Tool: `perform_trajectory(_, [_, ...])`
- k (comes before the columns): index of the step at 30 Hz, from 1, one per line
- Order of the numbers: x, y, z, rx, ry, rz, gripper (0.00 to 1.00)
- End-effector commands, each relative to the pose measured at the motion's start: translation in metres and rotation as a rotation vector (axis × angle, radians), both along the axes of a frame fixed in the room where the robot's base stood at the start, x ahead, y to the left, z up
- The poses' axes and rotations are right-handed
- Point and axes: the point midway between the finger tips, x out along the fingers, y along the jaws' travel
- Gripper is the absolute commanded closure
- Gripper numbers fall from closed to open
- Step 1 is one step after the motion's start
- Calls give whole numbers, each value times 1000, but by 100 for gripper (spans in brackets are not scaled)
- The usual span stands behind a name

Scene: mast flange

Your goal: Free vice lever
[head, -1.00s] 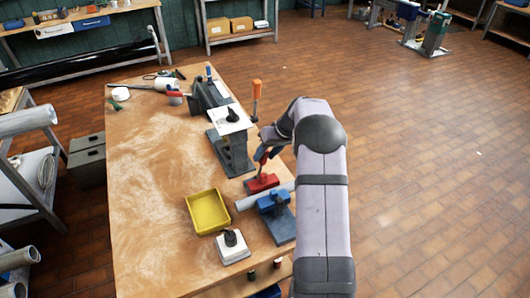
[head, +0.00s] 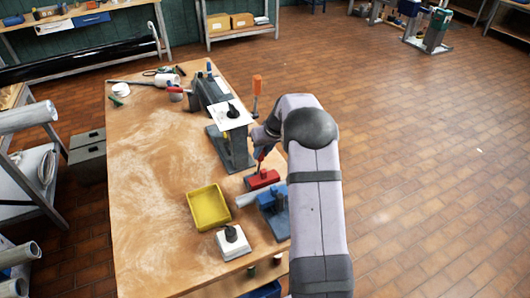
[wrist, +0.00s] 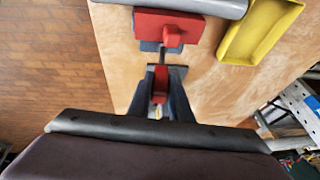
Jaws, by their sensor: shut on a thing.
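The vice has a red jaw block (head: 263,179) and a blue body (head: 272,199) at the right edge of the workbench, with a grey pipe (head: 246,199) lying in it. The red block also shows at the top of the wrist view (wrist: 170,27). A thin metal rod runs from it to a red lever grip (wrist: 160,82). My gripper (wrist: 158,98) is shut on this red grip, with a dark finger on each side. In the head view my gripper (head: 264,151) is beside the vice, partly hidden by my arm.
A yellow tray (head: 208,207) lies left of the vice. A white block with a black knob (head: 232,242) stands in front. A grey stand with a white plate (head: 227,118) and an orange-handled tool (head: 257,85) stand behind.

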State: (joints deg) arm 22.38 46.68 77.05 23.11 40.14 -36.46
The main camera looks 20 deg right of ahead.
Motion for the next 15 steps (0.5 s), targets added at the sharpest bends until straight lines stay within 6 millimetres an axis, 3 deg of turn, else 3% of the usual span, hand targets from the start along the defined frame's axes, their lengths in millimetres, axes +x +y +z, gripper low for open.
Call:
perform_trajectory(5, [-1,13,1,-102,4,4,100])
perform_trajectory(15, [0,17,1,-146,-3,3,100])
